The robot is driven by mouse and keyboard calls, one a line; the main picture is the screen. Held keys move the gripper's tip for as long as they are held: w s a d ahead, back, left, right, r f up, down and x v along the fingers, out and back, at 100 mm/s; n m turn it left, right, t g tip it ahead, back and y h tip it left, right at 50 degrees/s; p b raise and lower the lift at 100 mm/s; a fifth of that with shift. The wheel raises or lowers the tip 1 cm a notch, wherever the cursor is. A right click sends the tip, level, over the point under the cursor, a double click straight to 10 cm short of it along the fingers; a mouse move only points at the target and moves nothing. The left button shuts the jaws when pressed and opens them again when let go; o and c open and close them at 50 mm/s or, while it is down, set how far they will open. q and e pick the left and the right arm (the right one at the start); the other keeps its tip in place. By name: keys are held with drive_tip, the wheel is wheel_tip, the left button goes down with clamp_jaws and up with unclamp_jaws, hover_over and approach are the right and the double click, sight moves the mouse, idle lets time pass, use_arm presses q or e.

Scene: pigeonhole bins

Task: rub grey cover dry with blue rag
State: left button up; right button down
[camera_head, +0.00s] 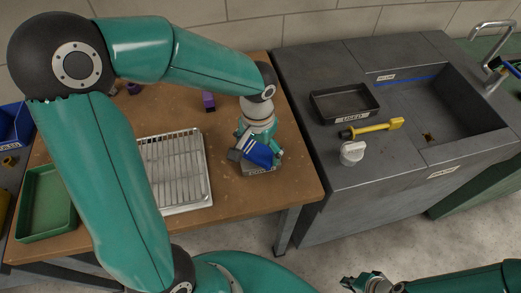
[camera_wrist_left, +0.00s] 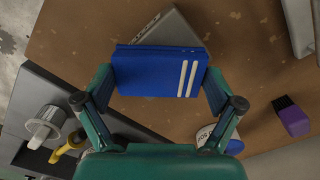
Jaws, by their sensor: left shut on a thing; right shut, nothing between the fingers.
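The blue rag (camera_head: 259,153) is folded, with two white stripes showing in the left wrist view (camera_wrist_left: 150,72). My left gripper (camera_head: 254,146) is shut on it, one finger at each side in the left wrist view. What looks like the grey cover (camera_head: 258,168) lies flat on the brown table, directly beneath the rag. Its corner and a pale label show past the rag in the left wrist view (camera_wrist_left: 171,30); the rest is hidden. I cannot tell whether the rag touches it. My right gripper (camera_head: 367,283) is shut and empty at the bottom of the head view.
A metal rack (camera_head: 178,170) and a green tray (camera_head: 45,205) lie left on the table. On the grey sink counter (camera_head: 400,165) are a black tray (camera_head: 345,102), a yellow-handled tool (camera_head: 373,129) and a pale round item (camera_head: 352,152).

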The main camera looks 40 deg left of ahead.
use_arm(q)
drive_tip(key=shift+s+a, duration=0.45)
drive_tip(key=shift+s, duration=0.1)
drive_tip(key=shift+w+d, duration=0.1)
drive_tip(key=shift+w+d+f, duration=0.1)
drive_tip(key=shift+w+d, duration=0.35)
drive_tip(key=shift+w, duration=0.05)
drive_tip(key=shift+s+a, duration=0.1)
drive_tip(key=shift+s+a+b, duration=0.35)
drive_tip(key=shift+s+a, duration=0.1)
drive_tip(key=shift+s, duration=0.1)
drive_tip(key=shift+w+d, duration=0.1)
drive_tip(key=shift+w+d, duration=0.45)
drive_tip(key=shift+w, duration=0.1)
